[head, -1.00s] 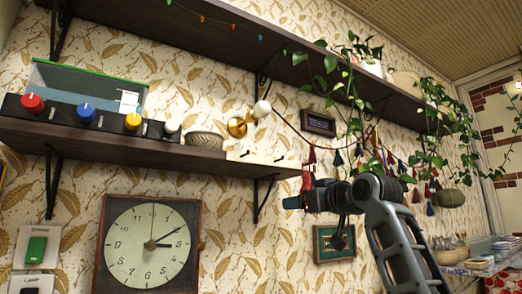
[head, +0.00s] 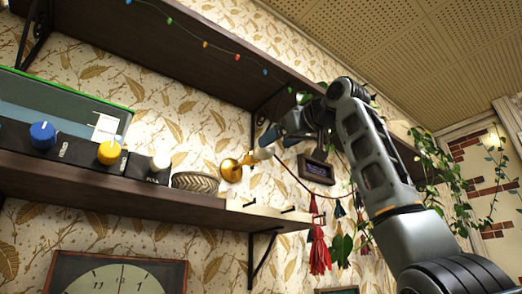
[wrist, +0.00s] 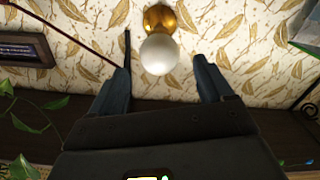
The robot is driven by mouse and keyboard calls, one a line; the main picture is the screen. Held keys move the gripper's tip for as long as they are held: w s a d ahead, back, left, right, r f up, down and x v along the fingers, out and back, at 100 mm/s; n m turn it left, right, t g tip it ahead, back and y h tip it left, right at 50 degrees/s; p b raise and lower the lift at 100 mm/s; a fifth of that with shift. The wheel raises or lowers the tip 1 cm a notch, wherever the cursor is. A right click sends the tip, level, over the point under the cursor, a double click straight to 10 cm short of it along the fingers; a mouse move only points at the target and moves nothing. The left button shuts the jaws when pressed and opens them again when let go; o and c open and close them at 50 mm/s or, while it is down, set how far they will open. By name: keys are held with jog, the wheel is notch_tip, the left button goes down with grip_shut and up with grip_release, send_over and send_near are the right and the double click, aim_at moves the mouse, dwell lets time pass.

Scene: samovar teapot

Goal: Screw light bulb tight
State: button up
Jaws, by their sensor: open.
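The white round light bulb (head: 263,152) sits in a brass wall socket (head: 231,169) above the lower shelf. In the wrist view the bulb (wrist: 159,54) shows at top centre, in front of the brass socket (wrist: 168,18). My gripper (head: 268,139) is beside the bulb in the head view, partly overlapping it there. In the wrist view my gripper (wrist: 161,68) is open, with one blue finger on each side of the bulb and a visible gap on both sides. How far the bulb is screwed in cannot be told.
The lower shelf (head: 110,195) holds a knobbed control box (head: 75,145) and a woven basket (head: 194,181). The upper shelf (head: 170,45) runs above. A small dark framed display (head: 316,169), hanging tassels (head: 319,250) and trailing plants (head: 430,160) are to the right.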

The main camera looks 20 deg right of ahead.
aim_at(270, 146)
jog(key=p+x, duration=0.2)
jog(key=x, duration=0.3)
jog(key=shift+r, duration=0.1)
jog(key=shift+w+a, duration=0.2)
jog(key=shift+w, duration=0.4)
jog(key=c, duration=1)
